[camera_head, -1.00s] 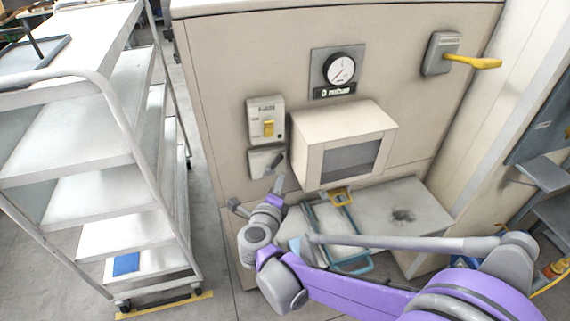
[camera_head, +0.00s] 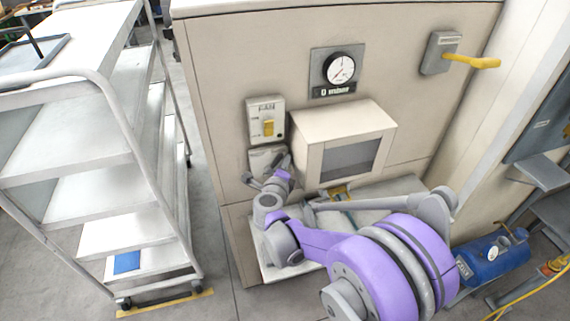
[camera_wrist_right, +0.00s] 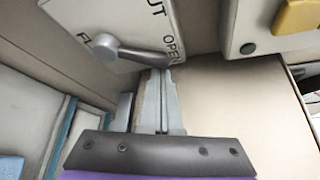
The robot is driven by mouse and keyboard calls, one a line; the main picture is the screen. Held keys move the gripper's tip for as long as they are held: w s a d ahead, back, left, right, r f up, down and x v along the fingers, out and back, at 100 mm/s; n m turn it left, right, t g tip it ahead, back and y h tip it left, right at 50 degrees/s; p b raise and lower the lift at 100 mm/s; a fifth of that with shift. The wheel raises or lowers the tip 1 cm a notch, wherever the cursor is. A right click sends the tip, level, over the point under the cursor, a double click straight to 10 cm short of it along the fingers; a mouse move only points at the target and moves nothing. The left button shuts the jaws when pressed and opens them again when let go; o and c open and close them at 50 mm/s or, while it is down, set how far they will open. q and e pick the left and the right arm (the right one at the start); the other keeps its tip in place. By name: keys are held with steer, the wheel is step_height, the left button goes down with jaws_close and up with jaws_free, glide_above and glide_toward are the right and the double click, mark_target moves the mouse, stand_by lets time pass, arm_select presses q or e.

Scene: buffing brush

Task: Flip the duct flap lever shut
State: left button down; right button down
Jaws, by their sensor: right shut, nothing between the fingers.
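The duct flap lever (camera_wrist_right: 138,50) is a grey handle on a pale plate (camera_wrist_right: 70,15). In the right wrist view it points toward the printed word OPEN. In the head view the plate (camera_head: 258,155) sits low on the beige cabinet, below the fan switch, and my gripper partly covers it. My right gripper (camera_wrist_right: 161,72) is shut and empty. Its fingertips are close by the lever's free end; I cannot tell whether they touch. The right gripper (camera_head: 284,163) also shows in front of the plate in the head view. My left gripper is not in view.
The fan switch (camera_head: 267,128) is just above the plate. A protruding beige box (camera_head: 310,155) with a grey window stands close to the right. A gauge (camera_head: 341,68) and a yellow-handled lever (camera_head: 472,61) are higher. A white cart (camera_head: 75,140) is left. A blue tank (camera_head: 493,256) is at right.

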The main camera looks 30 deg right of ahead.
steer(key=shift+a, duration=0.1)
steer(key=shift+a+r+b, duration=0.1)
steer(key=shift+b, duration=0.2)
steer(key=shift+a+r+n+h+b, duration=0.15)
steer(key=shift+n+h+b, duration=0.25)
steer(key=shift+n, duration=0.2)
steer(key=shift+w+a+n+t+b, duration=0.1)
steer(key=shift+a+n+t+b, duration=0.2)
steer(key=shift+n+t+b, duration=0.15)
steer(key=n+b, duration=0.1)
steer(key=a+n+t+h+b, duration=0.1)
steer(key=a+n+b, duration=0.1)
steer(key=shift+w+r+n+h, duration=0.25)
steer(key=shift+r+h, duration=0.1)
steer(key=shift+h, duration=0.05)
steer(key=n+b, duration=0.1)
steer(key=a+n+t+b, duration=0.2)
steer(key=shift+w+n+h, duration=0.25)
steer(key=shift+n+h, duration=0.05)
steer(key=shift+n, duration=0.1)
steer(key=n+t+b, duration=0.1)
steer(key=a+n+t, duration=0.1)
steer(key=n, duration=0.1)
steer(key=shift+w+a+b, duration=0.15)
steer(key=shift+w+b, duration=0.05)
steer(key=shift+b, duration=0.2)
steer(key=shift+a+f, duration=0.1)
steer(key=shift+a, duration=0.2)
